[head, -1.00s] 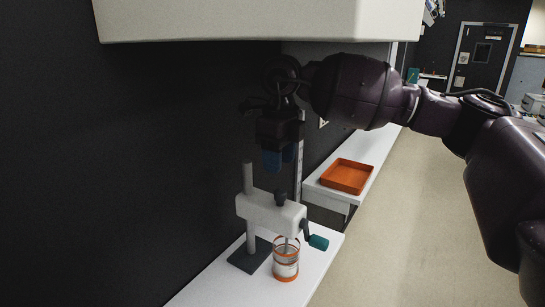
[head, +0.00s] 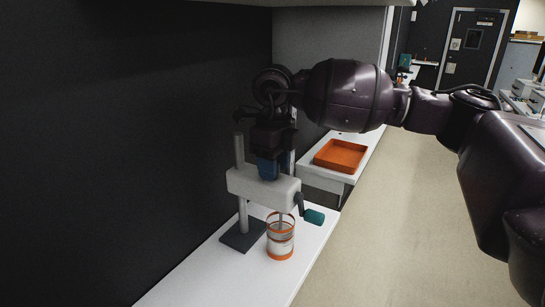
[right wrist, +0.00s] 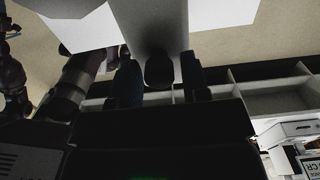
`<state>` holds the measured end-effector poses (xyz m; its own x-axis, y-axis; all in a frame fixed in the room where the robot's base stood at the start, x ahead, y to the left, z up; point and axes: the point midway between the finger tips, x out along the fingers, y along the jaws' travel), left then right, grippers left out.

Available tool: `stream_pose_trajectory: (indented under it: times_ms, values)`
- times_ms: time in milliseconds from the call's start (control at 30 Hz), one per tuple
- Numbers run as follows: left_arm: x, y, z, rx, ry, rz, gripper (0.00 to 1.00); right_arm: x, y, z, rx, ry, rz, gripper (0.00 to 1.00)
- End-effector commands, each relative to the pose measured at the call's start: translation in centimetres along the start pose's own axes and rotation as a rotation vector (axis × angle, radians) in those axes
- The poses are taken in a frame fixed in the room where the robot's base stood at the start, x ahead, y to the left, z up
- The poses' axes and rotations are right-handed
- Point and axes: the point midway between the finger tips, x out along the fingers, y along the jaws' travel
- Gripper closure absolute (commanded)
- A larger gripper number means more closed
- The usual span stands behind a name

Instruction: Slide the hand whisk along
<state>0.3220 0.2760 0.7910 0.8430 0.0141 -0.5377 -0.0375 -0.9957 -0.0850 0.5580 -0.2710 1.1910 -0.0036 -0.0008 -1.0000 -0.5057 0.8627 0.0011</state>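The hand whisk appears to be the light grey crossbar unit (head: 262,187) on an upright post, with a side crank and teal handle (head: 314,216). A thin shaft runs from it down into a clear vessel with orange bands (head: 281,244). My right gripper (head: 269,168) points down at the top of the crossbar. In the right wrist view, its two fingers (right wrist: 161,82) stand either side of a dark knob (right wrist: 160,70), with narrow gaps showing, so it looks open. The grey crossbar (right wrist: 152,22) shows beyond the knob. My left gripper is out of view.
The post stands on a dark base plate (head: 242,236) on a white counter (head: 200,272) against a black wall. An orange tray (head: 340,156) sits on a white counter farther back. Open floor (head: 400,220) lies to the right.

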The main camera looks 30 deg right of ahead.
Motion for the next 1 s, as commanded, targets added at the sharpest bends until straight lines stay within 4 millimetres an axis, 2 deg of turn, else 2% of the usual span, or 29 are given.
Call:
stream_pose_trajectory:
  times_ms: [33,200,433,1000]
  values:
    - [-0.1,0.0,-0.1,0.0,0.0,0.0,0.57,-0.4,0.0,0.0,0.0,-0.004,-0.001,0.65]
    - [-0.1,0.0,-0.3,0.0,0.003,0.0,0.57,-0.5,0.0,0.0,0.0,-0.005,-0.001,0.91]
    - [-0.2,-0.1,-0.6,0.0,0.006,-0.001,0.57,-1.0,0.0,0.1,0.0,-0.007,-0.002,0.91]
    - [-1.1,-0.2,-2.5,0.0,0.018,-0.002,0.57,-4.2,0.0,0.1,0.001,-0.008,-0.003,0.91]
